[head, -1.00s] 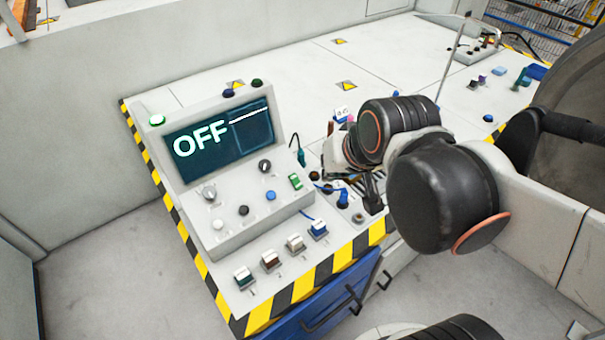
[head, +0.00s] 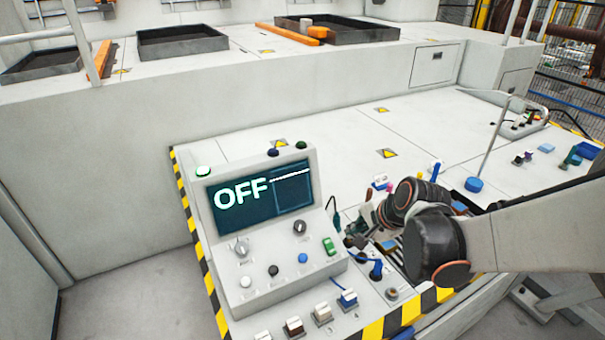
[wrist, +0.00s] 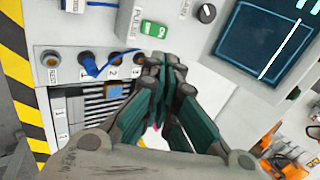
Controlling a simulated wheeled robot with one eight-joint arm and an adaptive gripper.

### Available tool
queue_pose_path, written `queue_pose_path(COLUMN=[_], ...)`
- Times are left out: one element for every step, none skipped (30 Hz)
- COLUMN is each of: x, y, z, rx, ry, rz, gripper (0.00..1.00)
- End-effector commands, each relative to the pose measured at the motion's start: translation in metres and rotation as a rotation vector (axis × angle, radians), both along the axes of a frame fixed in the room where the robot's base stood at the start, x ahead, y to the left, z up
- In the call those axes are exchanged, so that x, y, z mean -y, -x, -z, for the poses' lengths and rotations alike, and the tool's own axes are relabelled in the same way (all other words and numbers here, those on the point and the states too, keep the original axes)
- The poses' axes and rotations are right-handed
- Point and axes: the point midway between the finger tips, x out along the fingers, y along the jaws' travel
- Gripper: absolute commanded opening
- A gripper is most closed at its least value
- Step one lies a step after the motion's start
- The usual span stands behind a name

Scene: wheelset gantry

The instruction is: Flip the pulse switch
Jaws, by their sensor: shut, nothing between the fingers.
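The green rocker switch (head: 329,245) sits on the right side of the sloped console's front panel. In the wrist view the green switch (wrist: 154,29) lies on a white plate beside a partly legible label that seems to read "PULSER". My gripper (wrist: 162,62) is shut and empty, its dark fingertips just below the switch in that picture; whether they touch anything is unclear. In the head view my gripper (head: 357,238) is low beside the console's right side, partly covered by my wrist. The console screen (head: 262,193) reads OFF.
A dark knob (wrist: 206,13) is near the switch. Numbered sockets with a blue plug and cable (wrist: 89,62) lie left of my fingers. Several lever switches (head: 322,314) line the front. The bench behind is mostly clear.

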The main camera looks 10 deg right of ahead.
Motion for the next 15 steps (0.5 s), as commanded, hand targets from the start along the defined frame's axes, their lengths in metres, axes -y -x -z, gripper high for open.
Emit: queue_pose_path(x=[0.0031,0.0041,0.0051,0.0056,0.0060,0.0063,0.0064,0.0065,0.0064,0.0064,0.0064,0.0063,0.0063,0.0063,0.0063], y=[-0.0014,-0.0020,-0.0024,-0.0023,-0.0024,-0.0025,-0.0026,-0.0027,-0.0026,-0.0026,-0.0026,-0.0026,-0.0026,-0.0026,-0.0027], z=[0.0046,0.0063,0.0080,0.0089,0.0095,0.0100,0.0101,0.0101,0.0100,0.0099,0.0098,0.0098,0.0098,0.0097,0.0099], rx=[-0.004,-0.005,-0.008,-0.008,-0.010,-0.011,-0.011,-0.010,-0.010,-0.010,-0.011,-0.011,-0.011,-0.011,-0.010], ry=[-0.015,-0.023,-0.031,-0.035,-0.039,-0.042,-0.043,-0.045,-0.045,-0.044,-0.044,-0.043,-0.043,-0.043,-0.043], rz=[0.021,0.031,0.041,0.047,0.051,0.055,0.057,0.057,0.057,0.056,0.056,0.057,0.056,0.056,0.056], gripper=[0.00,0.00,0.00,0.00,0.00,0.00,0.00,0.00,0.00,0.00,0.00,0.00,0.00,0.00,0.00])
